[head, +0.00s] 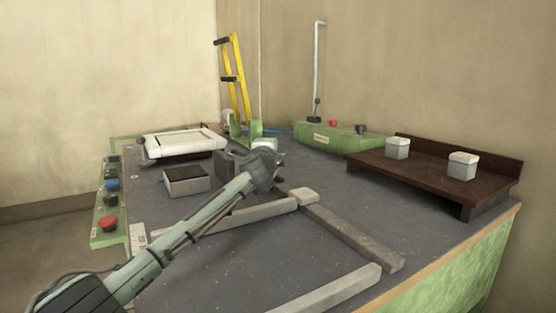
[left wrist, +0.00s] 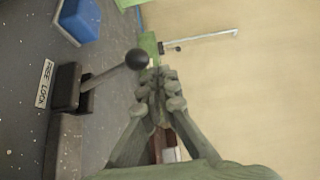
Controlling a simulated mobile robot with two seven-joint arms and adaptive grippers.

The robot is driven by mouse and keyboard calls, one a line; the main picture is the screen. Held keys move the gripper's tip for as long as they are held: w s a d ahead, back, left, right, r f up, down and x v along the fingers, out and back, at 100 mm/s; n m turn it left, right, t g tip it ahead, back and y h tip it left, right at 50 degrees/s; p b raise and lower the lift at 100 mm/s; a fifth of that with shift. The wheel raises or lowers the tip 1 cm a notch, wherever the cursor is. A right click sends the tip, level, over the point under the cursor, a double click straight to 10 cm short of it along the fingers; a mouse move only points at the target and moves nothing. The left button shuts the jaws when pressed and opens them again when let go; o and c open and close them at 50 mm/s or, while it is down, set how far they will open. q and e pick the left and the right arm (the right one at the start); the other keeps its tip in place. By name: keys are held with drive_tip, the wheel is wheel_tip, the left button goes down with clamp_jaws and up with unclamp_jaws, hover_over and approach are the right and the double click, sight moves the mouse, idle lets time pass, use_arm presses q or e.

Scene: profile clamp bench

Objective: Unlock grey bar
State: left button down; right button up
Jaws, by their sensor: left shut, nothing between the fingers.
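Grey bars lie on the dark bench top in the head view: one (head: 240,216) runs along my left arm, one (head: 350,238) slants to the right, and one (head: 330,291) lies in front. In the left wrist view a lever (left wrist: 105,73) with a black ball knob (left wrist: 137,59) rises from a dark clamp block (left wrist: 68,88), beside a white "FREE LOCK" label (left wrist: 44,84). A greyish bar (left wrist: 64,146) runs from that block. My left gripper (left wrist: 158,76) is shut and empty, close beside the knob; contact is unclear. It also shows in the head view (head: 277,158), hiding the lever.
A green box (head: 340,138) with buttons and an upright rod stands at the back. A brown shelf (head: 430,172) with two pale cups is at the right. A white tablet-like panel (head: 185,144), a dark-topped box (head: 186,180) and a green button strip (head: 108,205) are at the left.

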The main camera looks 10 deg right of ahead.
use_arm(q)
drive_tip(key=shift+w+a+r, duration=0.1)
drive_tip(key=shift+w+a, duration=0.05)
drive_tip(key=shift+w, duration=0.45)
use_arm(e)
drive_tip(key=shift+d+f, duration=0.1)
drive_tip(key=shift+f, duration=0.5)
drive_tip(key=shift+w+r, duration=0.1)
drive_tip(key=shift+r, duration=0.05)
